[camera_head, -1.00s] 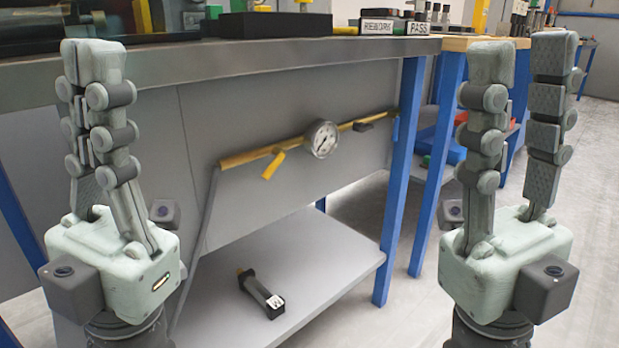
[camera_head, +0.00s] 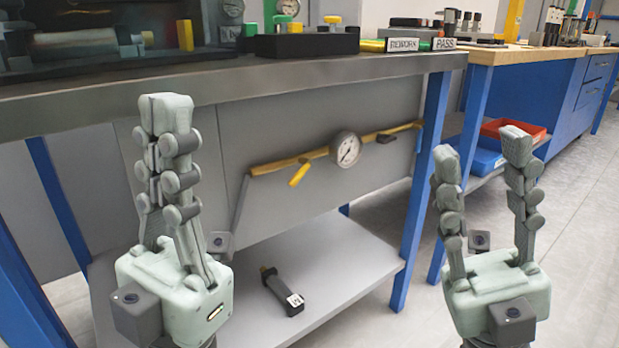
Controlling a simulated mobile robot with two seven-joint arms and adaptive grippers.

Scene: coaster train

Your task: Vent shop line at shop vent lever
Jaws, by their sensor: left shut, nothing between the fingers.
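A yellow lever (camera_head: 299,174) slants down from a yellow pipe (camera_head: 275,165) on the grey panel under the workbench; it looks like the shop vent lever. A round white-faced gauge (camera_head: 346,149) sits on the pipe, right of the lever. A small dark fitting (camera_head: 387,138) is on the pipe's right part. My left gripper (camera_head: 167,115) points up, shut and empty, left of the lever in the picture and apart from it. My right gripper (camera_head: 481,155) points up, open and empty, to the right of the gauge and clear of the pipe.
The bench top's edge (camera_head: 240,84) runs above the pipe. A lower shelf (camera_head: 345,262) holds a dark tool with a white label (camera_head: 283,292). A blue bench leg (camera_head: 422,180) stands between pipe and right gripper in the picture. Red (camera_head: 512,130) and blue bins stand behind the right gripper.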

